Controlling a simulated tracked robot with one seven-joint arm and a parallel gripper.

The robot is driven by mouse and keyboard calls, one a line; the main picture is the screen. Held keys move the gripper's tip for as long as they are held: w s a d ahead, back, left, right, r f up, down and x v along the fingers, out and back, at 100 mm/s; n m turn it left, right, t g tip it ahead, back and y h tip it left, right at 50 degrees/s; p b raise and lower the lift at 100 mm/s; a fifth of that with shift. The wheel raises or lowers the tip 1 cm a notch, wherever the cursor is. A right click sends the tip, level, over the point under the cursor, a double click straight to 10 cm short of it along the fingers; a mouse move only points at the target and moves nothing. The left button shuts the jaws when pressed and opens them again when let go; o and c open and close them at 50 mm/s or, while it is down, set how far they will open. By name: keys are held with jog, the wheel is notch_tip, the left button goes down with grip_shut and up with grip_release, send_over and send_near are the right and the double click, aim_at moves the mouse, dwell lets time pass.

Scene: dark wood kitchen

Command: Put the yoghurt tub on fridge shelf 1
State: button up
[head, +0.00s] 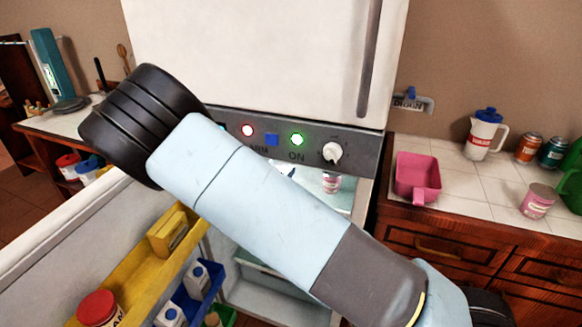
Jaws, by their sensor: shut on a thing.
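A small pink-and-white tub (331,183) shows inside the open fridge (355,195), just below the control panel and past the upper edge of my arm. I cannot tell whether it stands on a shelf or is held. A similar pink tub (538,201) stands upright on the tiled counter at the right. My arm crosses the middle of the head view and covers much of the fridge opening and its shelves. My gripper is hidden behind it, so its hold cannot be seen.
The fridge door (60,235) is open at left, with a yellow rack (160,262) and a blue rack (203,291) holding cartons. On the right counter (480,185) are a pink scoop-like container (417,178), a white jug (485,134) and two cans (529,148).

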jog(key=w+d, duration=0.1)
jog(key=w, duration=0.1)
jog(key=w+d+f, duration=0.1)
jog(key=w+d, duration=0.1)
jog(key=w, duration=0.1)
jog(key=w+d+f, duration=0.1)
jog(key=w, duration=0.1)
jog(key=shift+w+d+f, duration=0.15)
jog(key=shift+w+f, duration=0.05)
jog(key=shift+f, duration=0.55)
jog(key=o, duration=1.1)
jog(key=v, duration=1.2)
